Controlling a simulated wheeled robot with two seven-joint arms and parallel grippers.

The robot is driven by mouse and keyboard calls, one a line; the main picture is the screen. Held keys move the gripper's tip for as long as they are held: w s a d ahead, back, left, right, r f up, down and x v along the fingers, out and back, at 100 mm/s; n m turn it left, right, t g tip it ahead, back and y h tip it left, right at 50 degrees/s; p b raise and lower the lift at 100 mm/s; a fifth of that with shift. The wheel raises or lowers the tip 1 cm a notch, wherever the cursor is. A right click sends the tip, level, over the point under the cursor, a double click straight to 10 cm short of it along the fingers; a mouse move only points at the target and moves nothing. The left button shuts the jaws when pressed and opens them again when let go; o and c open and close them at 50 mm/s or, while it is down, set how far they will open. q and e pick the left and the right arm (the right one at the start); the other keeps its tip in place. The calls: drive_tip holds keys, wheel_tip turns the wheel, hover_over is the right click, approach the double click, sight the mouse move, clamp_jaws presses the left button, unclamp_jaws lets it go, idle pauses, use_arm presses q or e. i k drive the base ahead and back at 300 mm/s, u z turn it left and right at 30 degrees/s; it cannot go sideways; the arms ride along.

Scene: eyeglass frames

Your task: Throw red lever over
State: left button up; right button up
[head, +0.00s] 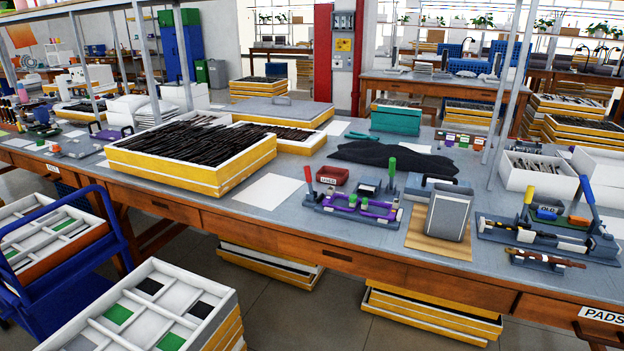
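A lever with a red handle (308,177) stands nearly upright, leaning slightly, at the left end of a grey-blue fixture (343,212) on the workbench (270,200). A lever with a green handle (392,169) stands at the right end of the same fixture. Purple and green parts (376,209) sit on the fixture between the two levers. Neither of my grippers shows in the head view.
A dark red bin (333,175) is close behind the red lever. A yellow-sided tray (180,183) lies left. White paper (269,191) covers the bench between.

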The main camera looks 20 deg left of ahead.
sight(307, 173)
drive_tip(key=k, duration=0.65)
drive_tip(key=u, duration=0.8)
drive_tip(key=i, duration=1.85)
drive_tip(key=z, duration=0.65)
